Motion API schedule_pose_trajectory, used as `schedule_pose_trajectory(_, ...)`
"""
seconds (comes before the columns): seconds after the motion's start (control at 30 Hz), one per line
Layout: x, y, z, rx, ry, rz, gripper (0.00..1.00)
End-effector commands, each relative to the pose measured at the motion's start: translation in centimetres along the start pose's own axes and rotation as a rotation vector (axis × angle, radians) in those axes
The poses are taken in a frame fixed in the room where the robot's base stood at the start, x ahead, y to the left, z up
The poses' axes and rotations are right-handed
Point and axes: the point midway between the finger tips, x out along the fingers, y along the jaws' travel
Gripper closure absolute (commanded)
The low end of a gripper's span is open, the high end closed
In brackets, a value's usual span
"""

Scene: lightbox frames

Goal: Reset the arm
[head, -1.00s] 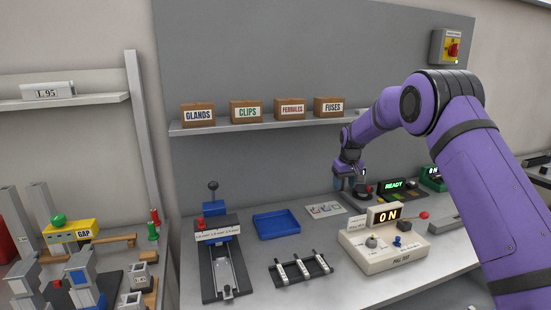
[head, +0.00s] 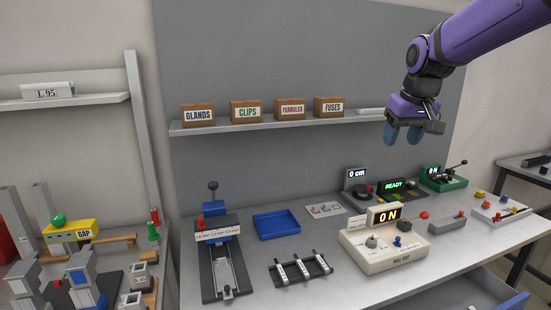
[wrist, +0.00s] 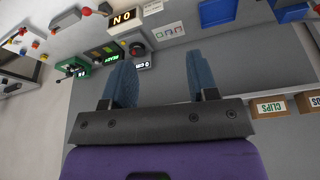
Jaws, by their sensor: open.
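My gripper (head: 404,136) is at the upper right of the head view, raised high above the bench and in front of the grey back panel. Its two blue fingers point down and stand apart with nothing between them. In the wrist view my gripper (wrist: 160,80) shows the same open gap, with the bench beyond it. My purple arm reaches in from the upper right corner.
A shelf (head: 285,122) bears several labelled boxes. Air around the gripper is clear.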

Motion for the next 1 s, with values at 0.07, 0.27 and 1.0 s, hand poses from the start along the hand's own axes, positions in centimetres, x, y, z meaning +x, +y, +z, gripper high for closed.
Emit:
schedule_pose_trajectory(0.07, -1.9, -0.1, 2.5, 0.010, 0.017, 0.003, 0.46)
schedule_pose_trajectory(0.27, -5.1, -0.6, 9.0, 0.037, 0.049, 0.011, 0.46)
schedule_pose_trajectory(1.0, -6.9, -2.2, 29.1, 0.118, 0.146, 0.043, 0.46)
